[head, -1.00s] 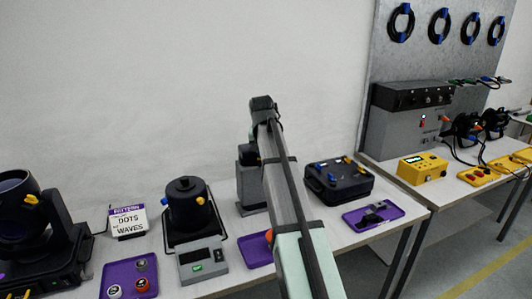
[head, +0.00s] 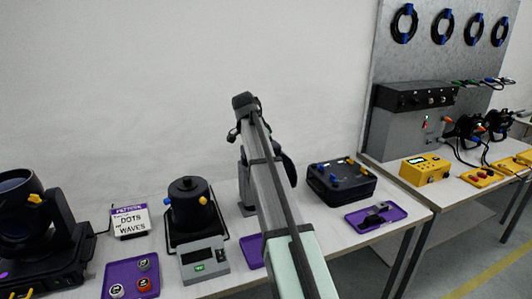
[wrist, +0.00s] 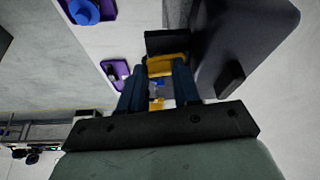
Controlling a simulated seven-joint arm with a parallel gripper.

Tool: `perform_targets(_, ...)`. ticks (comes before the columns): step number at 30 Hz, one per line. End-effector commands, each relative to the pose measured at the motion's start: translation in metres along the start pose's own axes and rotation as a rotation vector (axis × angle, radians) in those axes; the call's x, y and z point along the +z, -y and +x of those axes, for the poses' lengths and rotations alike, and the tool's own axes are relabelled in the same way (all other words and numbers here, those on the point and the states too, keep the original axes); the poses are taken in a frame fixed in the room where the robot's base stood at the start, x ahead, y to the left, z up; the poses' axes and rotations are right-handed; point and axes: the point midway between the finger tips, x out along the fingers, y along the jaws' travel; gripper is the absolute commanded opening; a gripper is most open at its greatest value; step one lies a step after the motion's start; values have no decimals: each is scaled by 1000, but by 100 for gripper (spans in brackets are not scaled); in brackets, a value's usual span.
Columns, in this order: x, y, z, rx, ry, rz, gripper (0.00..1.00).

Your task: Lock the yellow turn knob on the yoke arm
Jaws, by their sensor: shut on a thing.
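In the wrist view, my gripper (wrist: 158,78) has its two dark blue fingers closed around a yellow piece (wrist: 167,64), which looks like the turn knob. The knob sits against a black block, beside a large dark body (wrist: 240,40) on the right that may be the fixture's yoke arm. How far the knob is turned cannot be told. In the head view, my arm hides the gripper and the knob; part of a dark fixture (head: 288,168) shows behind the arm. Other yellow knobs show on the moving head (head: 33,198) and the black can (head: 203,201) at left.
The wall is behind.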

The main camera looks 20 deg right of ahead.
Motion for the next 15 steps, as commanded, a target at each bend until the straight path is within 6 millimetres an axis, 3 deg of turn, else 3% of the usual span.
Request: perform_targets(15, 0, 2, 0, 64, 0, 155, 1)
